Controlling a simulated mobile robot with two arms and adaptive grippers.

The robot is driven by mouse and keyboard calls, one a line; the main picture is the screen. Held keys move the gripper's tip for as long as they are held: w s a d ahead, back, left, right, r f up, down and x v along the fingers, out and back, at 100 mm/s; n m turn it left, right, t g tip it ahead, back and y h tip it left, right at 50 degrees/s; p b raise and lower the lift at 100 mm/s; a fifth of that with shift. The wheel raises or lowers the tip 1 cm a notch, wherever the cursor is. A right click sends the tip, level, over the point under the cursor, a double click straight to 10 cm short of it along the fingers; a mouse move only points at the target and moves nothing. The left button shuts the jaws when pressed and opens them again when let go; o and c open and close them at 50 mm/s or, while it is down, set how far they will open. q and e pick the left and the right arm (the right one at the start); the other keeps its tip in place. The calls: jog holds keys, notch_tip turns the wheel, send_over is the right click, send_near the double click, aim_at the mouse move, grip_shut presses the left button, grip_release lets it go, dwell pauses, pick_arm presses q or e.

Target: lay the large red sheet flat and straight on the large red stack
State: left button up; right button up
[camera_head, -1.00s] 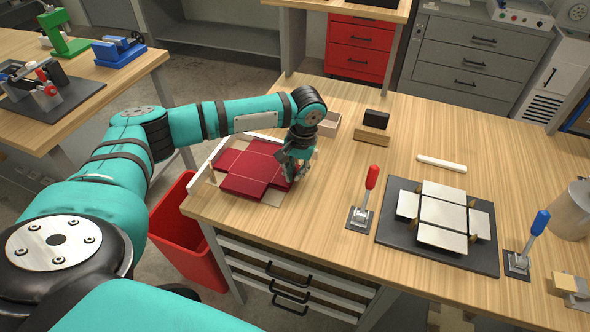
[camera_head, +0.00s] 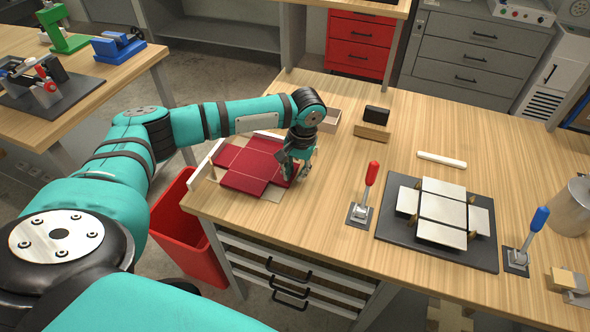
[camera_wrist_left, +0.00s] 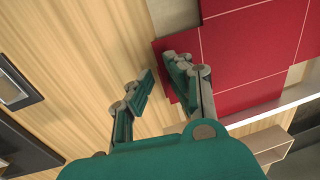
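A red cross-shaped sheet with pale fold lines (camera_head: 252,168) lies at the table's left front corner, on a tan base beside a white rail. In the left wrist view, red card (camera_wrist_left: 245,50) fills the upper right. I cannot separate a single sheet from the stack under it. My left gripper (camera_head: 292,172) points down at the right edge of the red card. In the wrist view its fingers (camera_wrist_left: 160,70) are apart; one overlaps the red edge, the other is over bare wood. Whether a finger touches the card is unclear. My right gripper is not in view.
A white rail (camera_head: 215,155) borders the red card. Behind it are a small open box (camera_head: 330,122) and a wooden block with a black top (camera_head: 374,126). A red-handled lever (camera_head: 366,190) and a dark plate with pale panels (camera_head: 400,245) stand right. Table between is clear.

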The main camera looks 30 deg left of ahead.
pick_arm(q)
jog(key=shift+o, duration=1.1)
notch_tip(320, 180, up, 12)
jog(key=d, duration=0.1)
jog(key=shift+w+d, duration=0.15)
jog(key=shift+d, duration=0.1)
jog(key=shift+f, duration=0.1)
